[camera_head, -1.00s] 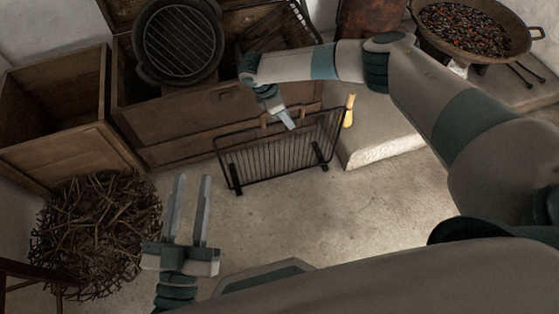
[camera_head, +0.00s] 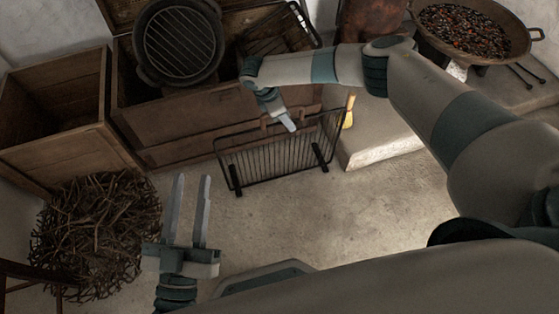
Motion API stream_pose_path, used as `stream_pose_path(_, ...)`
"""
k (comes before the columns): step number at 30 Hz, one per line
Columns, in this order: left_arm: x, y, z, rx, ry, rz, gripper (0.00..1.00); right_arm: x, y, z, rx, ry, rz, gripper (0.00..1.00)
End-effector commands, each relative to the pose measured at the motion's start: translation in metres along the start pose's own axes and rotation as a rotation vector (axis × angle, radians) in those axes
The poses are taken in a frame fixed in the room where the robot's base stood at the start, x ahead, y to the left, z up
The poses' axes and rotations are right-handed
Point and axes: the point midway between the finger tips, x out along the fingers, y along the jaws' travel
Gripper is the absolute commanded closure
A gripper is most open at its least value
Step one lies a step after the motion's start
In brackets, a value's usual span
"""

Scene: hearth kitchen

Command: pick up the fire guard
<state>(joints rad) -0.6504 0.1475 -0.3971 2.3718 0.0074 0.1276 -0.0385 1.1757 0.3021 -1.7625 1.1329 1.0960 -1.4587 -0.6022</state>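The fire guard (camera_head: 262,161) is a black wire-mesh panel with dark feet. It stands on the floor in front of the long wooden chest, with its feet apparently on the floor. A small brown handle part shows at its top edge, partly hidden by my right gripper. My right gripper (camera_head: 289,125) points down at the middle of the guard's top edge. Its fingers overlap in this view, so I cannot tell whether they are closed on the guard. My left gripper (camera_head: 192,178) is open and empty, above the floor left of and nearer than the guard.
Behind the guard stands the wooden chest (camera_head: 190,125), with a round black grill (camera_head: 180,42) on it. An open wooden crate (camera_head: 70,115) and a twig heap (camera_head: 95,230) are left. A stone step (camera_head: 375,140) and a pan of embers (camera_head: 470,30) are right. Floor in front is clear.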

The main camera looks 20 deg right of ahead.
Motion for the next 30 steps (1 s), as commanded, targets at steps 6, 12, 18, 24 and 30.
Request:
stream_pose_path(6,0.0005,0.0003,-0.0018,0.0,0.0,0.0,0.69,0.0018,-0.0004,-0.001,0.0,0.0,-0.001,0.64)
stream_pose_path(12,0.0005,0.0003,-0.0018,0.0,0.0,0.0,0.69,0.0025,-0.0003,-0.0011,0.0,0.0,-0.001,0.64)
stream_pose_path(18,0.0005,0.0002,-0.0018,0.0,0.0,0.0,0.69,0.0025,-0.0003,-0.0011,0.0,0.0,-0.001,0.83)
stream_pose_path(24,0.0005,0.0002,-0.0018,0.0,0.0,0.0,0.69,0.0025,-0.0003,-0.001,0.0,0.0,-0.001,1.0)
stream_pose_path(30,0.0006,0.0003,-0.002,0.0,0.0,0.0,0.69,0.0008,0.001,-0.0004,0.001,0.0,0.002,1.0)
